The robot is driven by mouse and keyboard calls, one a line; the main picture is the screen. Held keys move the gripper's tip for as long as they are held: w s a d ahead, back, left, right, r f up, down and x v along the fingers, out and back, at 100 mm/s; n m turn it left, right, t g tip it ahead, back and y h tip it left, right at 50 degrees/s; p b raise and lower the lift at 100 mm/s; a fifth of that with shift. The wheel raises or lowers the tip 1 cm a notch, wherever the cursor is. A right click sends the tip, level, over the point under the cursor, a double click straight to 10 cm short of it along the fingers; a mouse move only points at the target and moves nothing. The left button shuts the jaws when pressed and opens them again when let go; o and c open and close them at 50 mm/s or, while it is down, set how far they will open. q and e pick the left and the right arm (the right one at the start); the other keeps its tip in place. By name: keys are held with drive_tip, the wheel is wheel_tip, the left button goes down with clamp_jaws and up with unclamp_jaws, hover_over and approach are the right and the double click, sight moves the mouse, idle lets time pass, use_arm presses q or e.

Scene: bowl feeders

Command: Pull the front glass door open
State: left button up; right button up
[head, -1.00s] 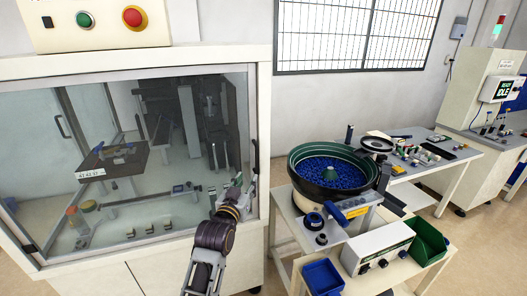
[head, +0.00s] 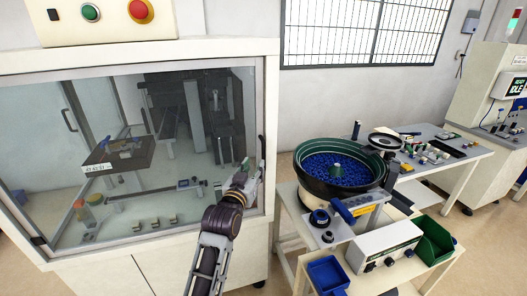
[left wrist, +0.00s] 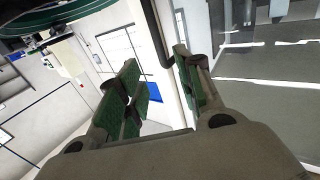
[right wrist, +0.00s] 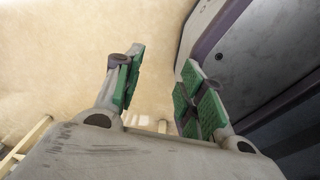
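The front glass door (head: 150,215) of the white machine cabinet appears closed in its frame. Its dark vertical handle (head: 262,150) is on the right edge of the door. My left gripper (head: 246,170) is in front of the door's right side, just left of and below the handle in the head view. In the left wrist view my left gripper (left wrist: 155,72) is open, and the dark handle bar (left wrist: 154,32) shows between and beyond its fingertips; contact cannot be told. My right gripper (right wrist: 163,65) is open and empty, low over the floor.
Right of the cabinet stands a bowl feeder (head: 338,172) with blue parts on a cart, with a blue bin (head: 327,275) and a green bin (head: 434,240). A control panel (head: 105,22) tops the cabinet. A narrow gap separates cabinet and cart.

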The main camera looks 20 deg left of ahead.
sight(263, 152)
use_arm(q)
drive_tip(key=shift+w+p, duration=0.3)
drive_tip(key=shift+w, duration=6)
use_arm(e)
drive_tip(key=shift+w+a+r, duration=0.5)
drive_tip(key=shift+a, duration=0.15)
drive_tip(key=shift+s, duration=0.1)
